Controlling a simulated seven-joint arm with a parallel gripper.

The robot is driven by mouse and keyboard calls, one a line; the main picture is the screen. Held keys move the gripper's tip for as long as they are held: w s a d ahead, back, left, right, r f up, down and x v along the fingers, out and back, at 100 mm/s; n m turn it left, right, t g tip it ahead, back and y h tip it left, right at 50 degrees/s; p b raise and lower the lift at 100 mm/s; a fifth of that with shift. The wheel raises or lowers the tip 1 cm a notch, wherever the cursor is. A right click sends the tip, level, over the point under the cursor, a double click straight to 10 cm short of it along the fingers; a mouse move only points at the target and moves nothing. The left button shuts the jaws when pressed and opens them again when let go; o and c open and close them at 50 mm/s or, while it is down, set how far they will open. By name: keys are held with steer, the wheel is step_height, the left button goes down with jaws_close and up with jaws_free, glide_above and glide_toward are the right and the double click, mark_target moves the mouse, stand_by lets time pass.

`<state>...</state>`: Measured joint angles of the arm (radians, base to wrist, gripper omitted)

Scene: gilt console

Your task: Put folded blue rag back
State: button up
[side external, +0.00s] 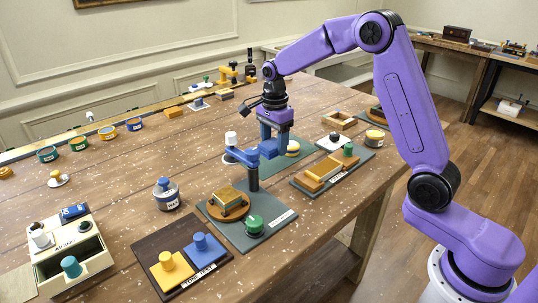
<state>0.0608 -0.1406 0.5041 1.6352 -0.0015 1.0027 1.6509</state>
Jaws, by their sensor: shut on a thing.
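My purple gripper (275,146) is above the middle right of the wooden table, pointing down. It is shut on a small blue folded piece, which looks like the folded blue rag (268,149). The rag is just behind the blue-grey post stand (251,175) in this view, and its arm comes close to the rag. I cannot tell whether the rag touches anything below. A cream caddy (62,262) at the front left holds a blue item (74,212) and a teal cylinder.
A dark board (150,240) with yellow and blue pieces lies at the front. A second board (300,186) with wooden blocks is on the right. The left middle of the table (120,180) is mostly clear.

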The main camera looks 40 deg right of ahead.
mark_target(269, 139)
steer(key=shift+w+f, duration=0.55)
steer(key=shift+f, duration=0.2)
steer(key=shift+w+f, duration=0.5)
steer(key=shift+f, duration=1.5)
steer(key=shift+f, duration=0.15)
steer(key=o, duration=1)
